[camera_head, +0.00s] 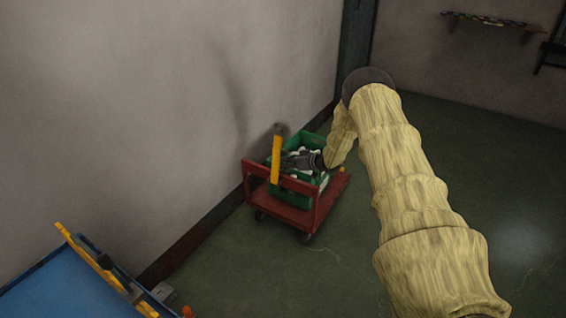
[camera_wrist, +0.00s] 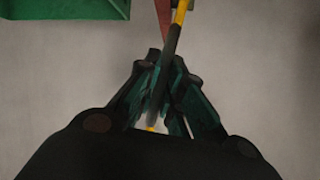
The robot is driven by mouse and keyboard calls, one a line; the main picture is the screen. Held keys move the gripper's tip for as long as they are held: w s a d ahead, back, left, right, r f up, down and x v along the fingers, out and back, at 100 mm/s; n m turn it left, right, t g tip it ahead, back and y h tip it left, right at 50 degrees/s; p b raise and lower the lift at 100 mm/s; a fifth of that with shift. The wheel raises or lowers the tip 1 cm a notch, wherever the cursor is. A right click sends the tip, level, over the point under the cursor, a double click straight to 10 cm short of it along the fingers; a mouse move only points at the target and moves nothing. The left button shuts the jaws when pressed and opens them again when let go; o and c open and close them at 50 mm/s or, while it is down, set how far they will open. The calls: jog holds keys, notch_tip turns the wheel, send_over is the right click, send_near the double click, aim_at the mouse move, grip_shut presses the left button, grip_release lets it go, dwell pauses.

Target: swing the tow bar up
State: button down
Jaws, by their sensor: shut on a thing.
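The tow bar (camera_head: 276,160) is a yellow bar with a dark top end. It stands close to upright at the near end of the red cart (camera_head: 299,217). My gripper (camera_head: 287,160) reaches across the cart from the right and is shut on the bar. In the wrist view the yellow tow bar (camera_wrist: 181,14) runs down between the fingers of my gripper (camera_wrist: 156,75), with a dark stretch of it at the fingertips. The fingers hide part of the bar.
A green crate (camera_head: 285,203) with white items sits on the cart, under my gripper. The wall (camera_head: 150,110) is close on the left. A blue table (camera_head: 50,290) with a yellow edge strip stands at lower left. The floor on the right is open.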

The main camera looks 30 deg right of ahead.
jog(key=shift+w+r, duration=0.1)
jog(key=shift+w, duration=0.05)
jog(key=c, duration=1.5)
grip_release()
jog(key=shift+d, duration=0.1)
jog(key=shift+c, duration=0.2)
jog(key=v, duration=1.2)
